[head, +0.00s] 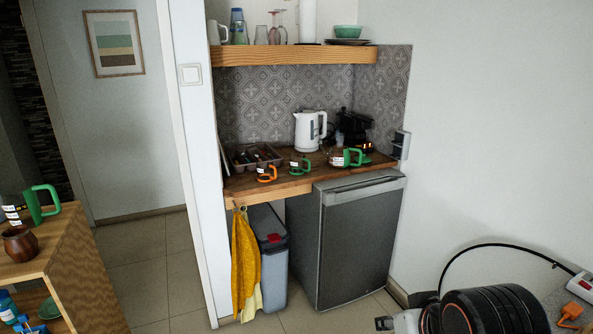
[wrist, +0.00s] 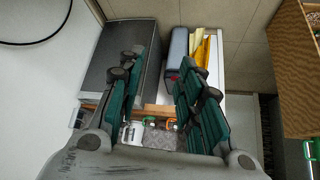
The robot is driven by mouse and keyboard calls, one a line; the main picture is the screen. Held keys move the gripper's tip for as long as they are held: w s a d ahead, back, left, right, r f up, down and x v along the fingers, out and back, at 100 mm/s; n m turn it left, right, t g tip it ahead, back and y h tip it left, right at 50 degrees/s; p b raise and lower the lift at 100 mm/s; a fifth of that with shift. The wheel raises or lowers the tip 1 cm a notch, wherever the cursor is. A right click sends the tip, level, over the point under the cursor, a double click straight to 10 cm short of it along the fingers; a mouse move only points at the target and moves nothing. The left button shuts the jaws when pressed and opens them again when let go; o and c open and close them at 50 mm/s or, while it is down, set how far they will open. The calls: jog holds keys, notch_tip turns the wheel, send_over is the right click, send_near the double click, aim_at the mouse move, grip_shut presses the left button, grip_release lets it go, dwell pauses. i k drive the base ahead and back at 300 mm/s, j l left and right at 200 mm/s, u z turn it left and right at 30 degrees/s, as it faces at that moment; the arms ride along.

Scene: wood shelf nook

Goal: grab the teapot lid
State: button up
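A glass vessel with a green handle (head: 346,157), possibly the teapot, stands on the right of the wooden counter in the head view. Another green-handled glass vessel (head: 36,204) stands on the wooden shelf unit at the left edge. I cannot make out a separate lid on either. My gripper (wrist: 162,78) shows in the wrist view with its two teal-padded fingers spread apart and nothing between them. It is well away from the counter, which shows small and upside down beyond the fingers.
The counter (head: 268,190) also holds a white kettle (head: 306,131), a black coffee machine (head: 353,128), a cutlery tray and small glass mugs with orange (head: 267,172) and green (head: 299,165) handles. A shelf (head: 290,55) overhangs it. A grey fridge (head: 350,240) and bin (head: 271,260) stand below.

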aim_at(364, 159)
jog(key=i+z, duration=0.2)
jog(key=i, duration=0.25)
jog(key=i+j+z, duration=0.15)
jog(key=i, duration=0.35)
jog(key=i+j+z, duration=0.2)
jog(key=i, duration=0.25)
jog(key=i+j+z, duration=0.2)
jog(key=i, duration=0.25)
jog(key=i+j+z, duration=0.95)
jog(key=j, duration=0.15)
jog(key=k+l, duration=0.05)
jog(key=k, duration=0.05)
